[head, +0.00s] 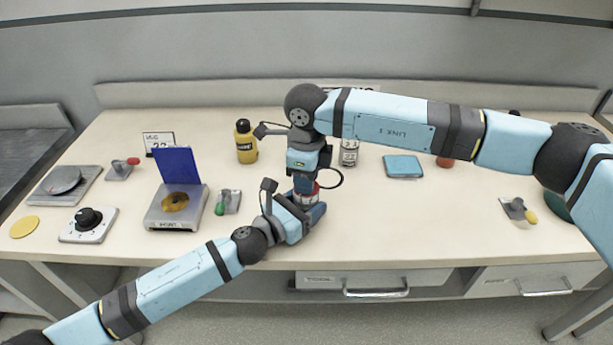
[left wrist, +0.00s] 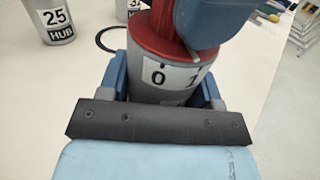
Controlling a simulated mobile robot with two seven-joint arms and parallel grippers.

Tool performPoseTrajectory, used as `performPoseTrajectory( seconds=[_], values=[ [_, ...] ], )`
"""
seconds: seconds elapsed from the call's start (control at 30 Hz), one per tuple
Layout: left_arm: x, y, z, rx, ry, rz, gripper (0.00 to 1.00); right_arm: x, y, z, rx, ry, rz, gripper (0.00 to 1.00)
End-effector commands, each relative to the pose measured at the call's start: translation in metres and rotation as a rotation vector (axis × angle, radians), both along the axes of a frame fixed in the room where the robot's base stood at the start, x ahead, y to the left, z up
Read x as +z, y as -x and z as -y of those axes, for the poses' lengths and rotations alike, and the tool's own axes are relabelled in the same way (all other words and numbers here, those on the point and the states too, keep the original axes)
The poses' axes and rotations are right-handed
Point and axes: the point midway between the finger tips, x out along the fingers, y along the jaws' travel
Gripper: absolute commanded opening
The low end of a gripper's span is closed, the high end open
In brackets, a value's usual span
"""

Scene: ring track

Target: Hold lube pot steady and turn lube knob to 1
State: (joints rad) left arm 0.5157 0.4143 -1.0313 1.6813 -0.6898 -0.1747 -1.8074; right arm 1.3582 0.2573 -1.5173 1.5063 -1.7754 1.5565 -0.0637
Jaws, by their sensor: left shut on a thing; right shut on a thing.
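The lube pot (left wrist: 150,92) is a grey cylinder with a white label that reads 0 and, partly covered, 1. Its red top (left wrist: 150,43) carries the knob, largely hidden by my right gripper. In the head view the pot's red part (head: 307,188) shows only as a small patch between my grippers. My left gripper (head: 311,212) is shut around the pot's body from the front. My right gripper (head: 305,184) comes from above and is shut on the red knob (left wrist: 196,30). The pot stands upright on the table. The knob's exact setting cannot be told.
A yellow bottle (head: 246,143) and a grey can (head: 349,152) labelled HUB stand behind the grippers. A silver box with a raised blue lid (head: 180,165) and a dial box (head: 88,224) are at left. A blue pad (head: 403,166) lies at right.

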Motion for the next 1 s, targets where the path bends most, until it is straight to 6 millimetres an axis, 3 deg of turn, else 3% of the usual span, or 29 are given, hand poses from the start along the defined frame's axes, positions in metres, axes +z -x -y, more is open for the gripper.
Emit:
performPoseTrajectory(
  seconds=[0.33, 0.83, 0.87, 0.97, 1.0],
  values=[
    [-0.0007, 0.0001, -0.0002, 0.0, -0.001, -0.001, 0.3, 0.0005, -0.0003, 0.0001, 0.139, 0.0, 0.001, 0.07],
    [-0.0008, 0.0001, -0.0002, 0.0, -0.001, -0.001, 0.3, 0.0006, -0.0003, 0.0001, 0.159, -0.001, 0.001, 0.07],
    [-0.0009, 0.0001, -0.0002, 0.0, -0.001, -0.001, 0.3, 0.0006, -0.0003, 0.0001, 0.159, -0.001, 0.001, 0.33],
    [-0.0009, 0.0001, -0.0002, 0.0, -0.001, -0.001, 0.3, 0.0005, -0.0003, 0.0001, 0.159, -0.001, 0.001, 0.56],
    [-0.0009, 0.0001, -0.0002, 0.0, -0.001, -0.001, 0.3, 0.0005, -0.0003, 0.0001, 0.159, 0.0, 0.001, 0.57]
  ],
)
